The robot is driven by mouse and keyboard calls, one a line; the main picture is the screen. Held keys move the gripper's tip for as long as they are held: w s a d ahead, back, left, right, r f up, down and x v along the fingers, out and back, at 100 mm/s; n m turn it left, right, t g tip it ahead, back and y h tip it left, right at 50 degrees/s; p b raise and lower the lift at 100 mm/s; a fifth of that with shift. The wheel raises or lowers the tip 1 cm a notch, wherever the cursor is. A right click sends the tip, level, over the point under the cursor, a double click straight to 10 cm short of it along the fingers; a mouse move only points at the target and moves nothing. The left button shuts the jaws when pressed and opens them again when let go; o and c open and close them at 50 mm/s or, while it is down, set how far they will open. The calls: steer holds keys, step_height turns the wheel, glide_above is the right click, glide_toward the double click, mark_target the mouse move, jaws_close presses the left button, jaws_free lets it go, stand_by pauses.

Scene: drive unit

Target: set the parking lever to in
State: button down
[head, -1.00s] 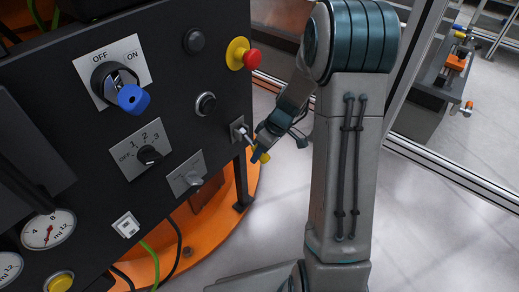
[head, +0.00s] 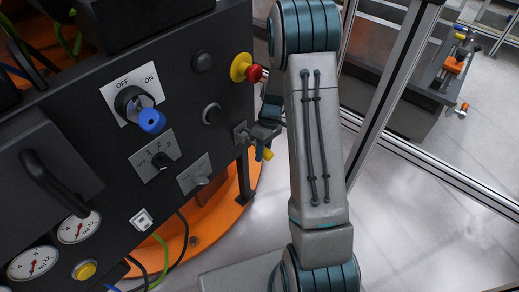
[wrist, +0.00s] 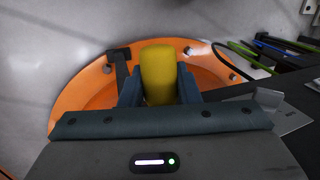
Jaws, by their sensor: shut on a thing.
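The parking lever has a yellow knob (head: 268,155) and sits on a small grey plate (head: 240,133) at the right edge of the black control panel. My gripper (head: 263,147) is at this lever, partly hiding its rod. In the wrist view my gripper (wrist: 159,90) has its two blue-grey fingers on either side of the yellow knob (wrist: 158,72), shut on it. The lever's labels are too small or hidden to read.
The black panel (head: 225,100) carries a red emergency knob (head: 253,74) above the lever, a blue rotary switch (head: 151,120), a numbered selector (head: 160,160) and gauges (head: 78,227). An orange round base (head: 215,210) lies below. Open floor (head: 400,230) is to the right.

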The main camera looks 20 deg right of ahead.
steer(key=shift+w, duration=0.1)
steer(key=c, duration=1.1)
jaws_free()
steer(key=p+v, duration=0.3)
steer(key=v, duration=1.1)
